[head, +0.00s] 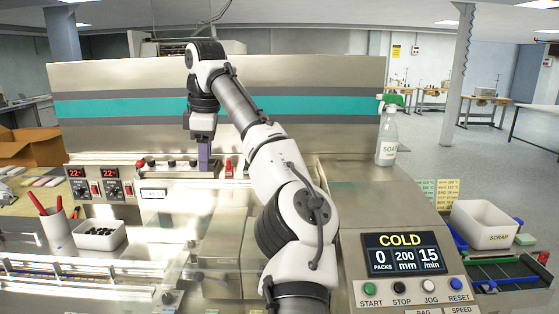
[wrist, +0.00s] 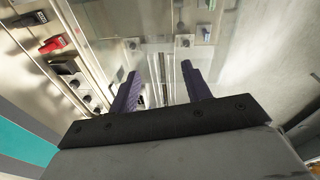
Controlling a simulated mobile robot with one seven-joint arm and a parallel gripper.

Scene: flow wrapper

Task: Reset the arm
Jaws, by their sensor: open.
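My white and dark grey arm reaches up and forward over the flow wrapper (head: 222,68) in the head view. My gripper (head: 204,168) points down near the back of the machine, by the row of knobs and the red switch (head: 228,168). In the wrist view my gripper (wrist: 160,80) shows two purple fingers spread apart with nothing between them. Below the fingers there is a clear cover and a metal surface. The front of the fingertips is partly hard to make out in the head view.
The control panel (head: 402,253) at the right reads COLD, with several buttons under it. A soap bottle (head: 388,136) stands on the machine's right side. A scrap bin (head: 483,225) is at the far right. A white tray (head: 99,235) and a pen cup (head: 54,222) are at the left.

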